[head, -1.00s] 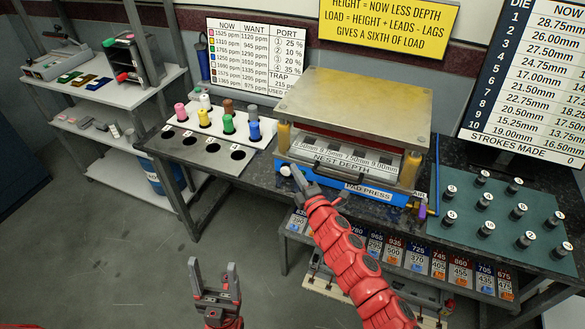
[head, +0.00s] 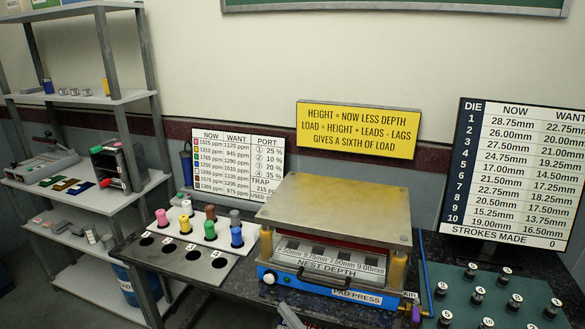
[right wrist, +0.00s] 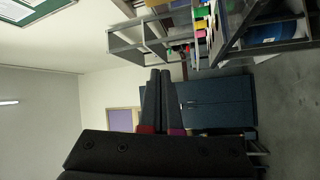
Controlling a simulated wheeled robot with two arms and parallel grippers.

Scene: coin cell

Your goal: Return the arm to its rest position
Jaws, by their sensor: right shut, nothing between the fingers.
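My right gripper (head: 288,314) shows only as a small grey tip at the bottom edge of the head view, in front of the pad press (head: 335,297). In the right wrist view its two dark fingers (right wrist: 160,76) lie together, shut and empty. The fingers point toward a blue-grey cabinet (right wrist: 210,102) across the room and touch nothing there. The rest of my right arm is below the head view. My left gripper is out of both views now.
The press stands on a dark bench, its white knob (head: 268,279) at front left. A rack of coloured cylinders (head: 185,249) is to its left, a green mat (head: 459,295) with numbered dies to its right. Grey shelves (head: 98,194) stand far left. Open floor shows in the right wrist view (right wrist: 288,105).

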